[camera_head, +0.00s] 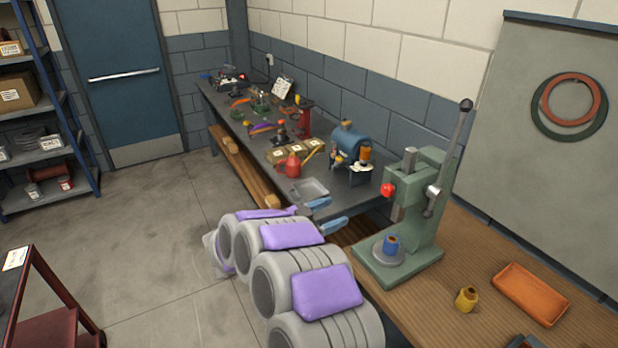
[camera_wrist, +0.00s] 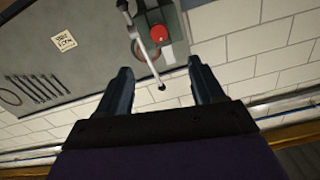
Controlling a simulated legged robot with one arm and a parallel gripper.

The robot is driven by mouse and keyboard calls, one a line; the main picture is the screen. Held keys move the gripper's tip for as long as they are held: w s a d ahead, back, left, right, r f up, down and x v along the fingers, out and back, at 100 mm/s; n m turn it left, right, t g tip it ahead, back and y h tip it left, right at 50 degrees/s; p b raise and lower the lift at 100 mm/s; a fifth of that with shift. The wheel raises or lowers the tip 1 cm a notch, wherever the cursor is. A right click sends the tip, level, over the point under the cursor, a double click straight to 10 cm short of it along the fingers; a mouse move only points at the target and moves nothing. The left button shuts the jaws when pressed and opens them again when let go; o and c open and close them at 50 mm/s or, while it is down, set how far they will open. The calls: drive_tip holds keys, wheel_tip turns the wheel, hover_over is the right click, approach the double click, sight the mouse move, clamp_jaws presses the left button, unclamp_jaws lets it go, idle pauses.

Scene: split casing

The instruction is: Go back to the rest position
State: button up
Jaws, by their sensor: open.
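My gripper (camera_head: 328,214) has two blue fingers spread apart with nothing between them. In the head view it is to the left of the green press (camera_head: 431,195) and appears in front of the grey bench's near end. My grey and purple arm reaches up to it from the bottom of the picture. The press's lever and red knob (camera_wrist: 157,32) show just beyond the fingertips there.
A blue and brass bushing (camera_head: 391,244) sits on the press's base. A brass part (camera_head: 466,299) and an orange tray (camera_head: 531,293) lie on the wooden bench (camera_head: 440,307). A red oil can (camera_head: 292,166) and cartons stand on the grey bench.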

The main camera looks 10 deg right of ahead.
drive_tip(key=w+a+r+n+t+y, duration=0.7)
drive_tip(key=w+a+y, duration=0.25)
drive_tip(key=y, duration=0.25)
drive_tip(key=s+a+r+n+g+y, duration=0.2)
drive_tip(key=s+a+n+y, duration=0.4)
drive_tip(key=s+a+y, duration=0.45)
drive_tip(key=s+d+f+n+g+h, duration=0.1)
drive_tip(key=s+d+f+g, duration=0.2)
drive_tip(key=s, duration=1.1)
drive_tip(key=s+d+f+n+g+h+b, duration=0.1)
drive_tip(key=s+d+f+g, duration=0.3)
drive_tip(key=s+d, duration=0.5)
drive_tip(key=s+d+f+g+h, duration=0.3)
drive_tip(key=s+d+g, duration=0.2)
drive_tip(key=s, duration=1.5)
drive_tip(key=shift+d+f+n+g, duration=0.2)
drive_tip(key=shift+d+n+g, duration=0.2)
drive_tip(key=shift+g, duration=0.1)
drive_tip(key=shift+h, duration=0.25)
